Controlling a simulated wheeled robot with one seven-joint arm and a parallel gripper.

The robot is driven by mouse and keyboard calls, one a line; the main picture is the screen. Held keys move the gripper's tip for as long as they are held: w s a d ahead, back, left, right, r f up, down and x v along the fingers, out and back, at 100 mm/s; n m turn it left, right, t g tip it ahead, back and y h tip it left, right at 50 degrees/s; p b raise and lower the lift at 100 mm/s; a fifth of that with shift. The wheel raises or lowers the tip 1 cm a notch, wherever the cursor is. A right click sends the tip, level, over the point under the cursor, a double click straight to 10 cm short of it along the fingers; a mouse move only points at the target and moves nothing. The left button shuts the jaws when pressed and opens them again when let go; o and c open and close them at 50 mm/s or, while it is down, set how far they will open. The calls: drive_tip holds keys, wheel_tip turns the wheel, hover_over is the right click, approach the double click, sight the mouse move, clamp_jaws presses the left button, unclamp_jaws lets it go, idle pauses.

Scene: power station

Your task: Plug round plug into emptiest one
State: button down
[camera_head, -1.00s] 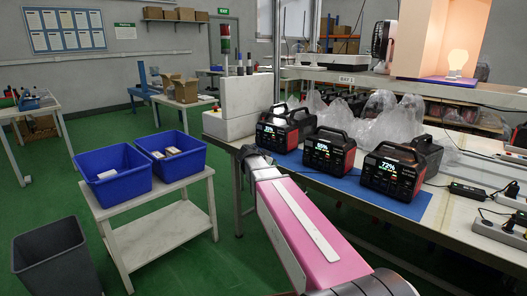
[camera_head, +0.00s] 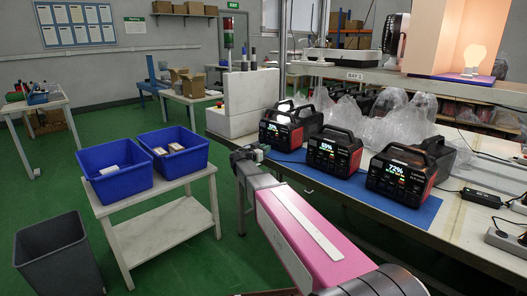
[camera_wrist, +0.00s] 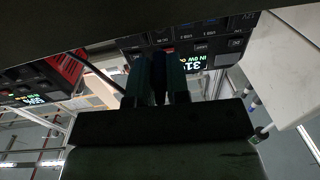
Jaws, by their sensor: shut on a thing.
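Three black and red power stations stand in a row on a blue mat (camera_head: 424,211). The left one (camera_head: 283,132) reads about 31%; its display and front also show in the wrist view (camera_wrist: 200,62). The middle one (camera_head: 335,155) reads a number I cannot read surely, and the right one (camera_head: 400,175) reads 72%. My gripper (camera_head: 250,153) is in front of and left of the left station. In the wrist view its two fingers (camera_wrist: 158,75) are shut on a dark plug (camera_wrist: 159,70), pointing towards that station's front. The plug's tip and shape are hidden, and contact is unclear.
Clear plastic bags (camera_head: 385,118) lie behind the stations. A white block (camera_head: 249,103) stands left of them. A power strip (camera_head: 508,241) and a black adapter (camera_head: 482,198) lie at the right. Two blue bins (camera_head: 115,183) stand on a side table, with a grey bin (camera_head: 55,245) on the floor.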

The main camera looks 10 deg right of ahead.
drive_tip(key=shift+x, duration=2.15)
drive_tip(key=shift+x, duration=0.85)
idle(0.3)
drive_tip(key=c, duration=1)
unclamp_jaws()
drive_tip(key=shift+s, duration=0.1)
drive_tip(key=v, duration=1)
drive_tip(key=shift+s+a, duration=0.1)
drive_tip(key=shift+a, duration=0.25)
